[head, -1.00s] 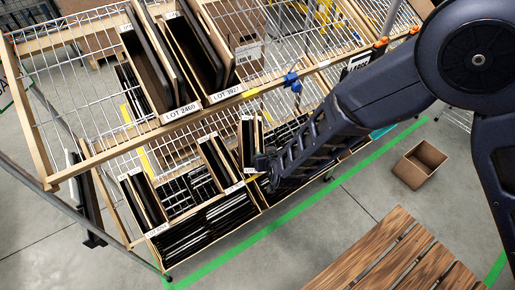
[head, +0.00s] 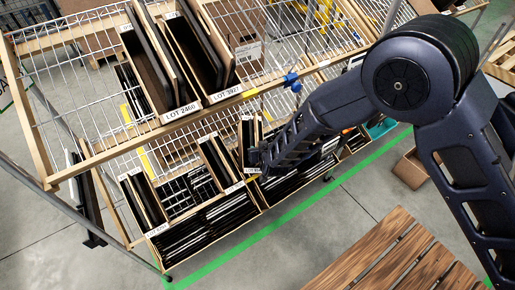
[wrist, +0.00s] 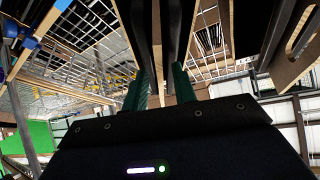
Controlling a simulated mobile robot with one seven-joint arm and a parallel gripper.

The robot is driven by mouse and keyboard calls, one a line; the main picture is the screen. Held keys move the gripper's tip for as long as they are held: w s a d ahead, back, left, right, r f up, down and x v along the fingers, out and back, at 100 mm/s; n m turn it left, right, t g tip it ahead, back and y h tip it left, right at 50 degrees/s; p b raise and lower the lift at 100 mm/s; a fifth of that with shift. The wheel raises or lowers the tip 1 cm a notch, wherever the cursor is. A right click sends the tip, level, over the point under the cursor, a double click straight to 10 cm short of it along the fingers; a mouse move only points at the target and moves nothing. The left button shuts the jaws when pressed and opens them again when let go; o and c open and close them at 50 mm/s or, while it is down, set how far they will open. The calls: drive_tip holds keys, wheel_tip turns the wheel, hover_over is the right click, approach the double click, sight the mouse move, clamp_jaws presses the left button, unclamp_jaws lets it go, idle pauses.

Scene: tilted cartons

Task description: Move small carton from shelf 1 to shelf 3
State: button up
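On the lower tier of the tilted wire rack, a narrow small carton (head: 246,136) with tan walls and dark contents stands just left of my gripper (head: 256,157). A white label shows at its lower front, and my gripper partly covers its right side. In the wrist view my gripper's green fingers (wrist: 160,90) stand apart. Dark panels and a tan strip (wrist: 165,45) rise just beyond and between them. I cannot tell whether the fingers touch the carton. Which tiers are shelf 1 and shelf 3 is not readable.
More small cartons (head: 140,200) line the lower tier. A wooden slatted pallet (head: 385,260) lies front right; an open box (head: 410,170) is on the floor.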

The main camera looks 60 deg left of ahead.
drive_tip(key=shift+c, duration=0.4)
clamp_jaws()
wheel_tip(320, 180, up, 8)
drive_tip(key=shift+r, duration=0.1)
idle(0.5)
